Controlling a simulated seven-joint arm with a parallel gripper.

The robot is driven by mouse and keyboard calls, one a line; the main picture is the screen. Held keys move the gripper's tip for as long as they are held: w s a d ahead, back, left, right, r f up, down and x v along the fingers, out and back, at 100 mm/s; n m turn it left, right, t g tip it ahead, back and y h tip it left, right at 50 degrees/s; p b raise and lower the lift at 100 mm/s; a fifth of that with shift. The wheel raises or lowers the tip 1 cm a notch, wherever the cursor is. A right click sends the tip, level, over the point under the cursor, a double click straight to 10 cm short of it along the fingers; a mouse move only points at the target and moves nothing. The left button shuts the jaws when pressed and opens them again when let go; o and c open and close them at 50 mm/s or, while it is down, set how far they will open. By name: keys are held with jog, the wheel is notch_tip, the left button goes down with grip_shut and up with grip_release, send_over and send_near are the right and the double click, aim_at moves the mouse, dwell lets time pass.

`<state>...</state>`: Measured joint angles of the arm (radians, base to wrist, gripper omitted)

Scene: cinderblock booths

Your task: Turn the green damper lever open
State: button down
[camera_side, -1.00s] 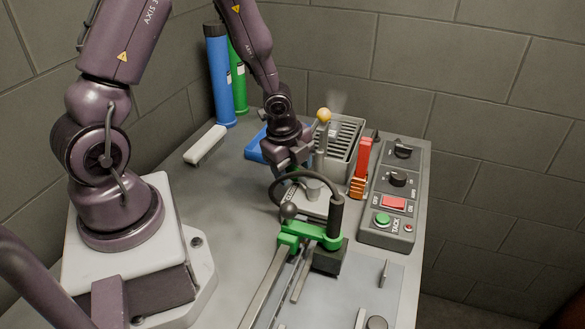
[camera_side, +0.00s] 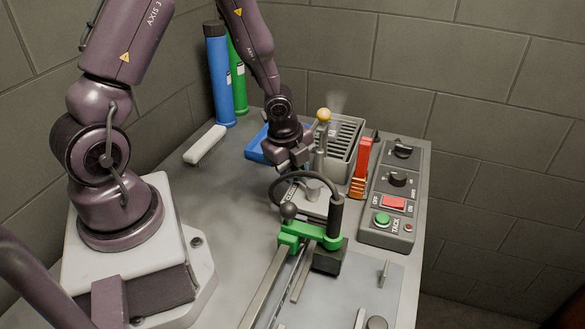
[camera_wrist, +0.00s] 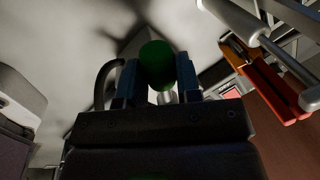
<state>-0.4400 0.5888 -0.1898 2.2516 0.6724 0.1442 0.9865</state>
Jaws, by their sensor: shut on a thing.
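The green grip of the damper lever (camera_wrist: 157,60) shows in the wrist view between the two dark fingers of my gripper (camera_wrist: 159,82), with a finger against each side. My gripper is shut on it. In the side view my gripper (camera_side: 303,166) is low over the bench, beside a pale plate (camera_side: 318,206) with a short grey post. Lettering shows on the plate's left part, partly covered. The lever's grip is hidden behind my gripper in the side view.
A grey post with a yellow ball (camera_side: 323,115) stands close right of my gripper, before a slotted grey box (camera_side: 347,140). A red-handled tool (camera_side: 362,160) and control panel (camera_side: 394,195) are further right.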

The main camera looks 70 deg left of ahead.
jog(key=shift+w+d+m+h, duration=0.1)
jog(key=shift+w+m+h, duration=0.1)
jog(key=shift+w+m, duration=0.7)
jog(key=shift+w+a+m+h, duration=0.15)
jog(key=shift+w+m, duration=0.25)
jog(key=shift+m, duration=1.05)
jog(key=shift+w+d+m+h, duration=0.2)
jog(key=shift+w+m, duration=0.45)
jog(key=shift+m, duration=0.5)
jog(key=c, duration=0.8)
grip_release()
jog(key=shift+r, duration=0.1)
jog(key=v, duration=1.2)
jog(key=shift+r, duration=0.4)
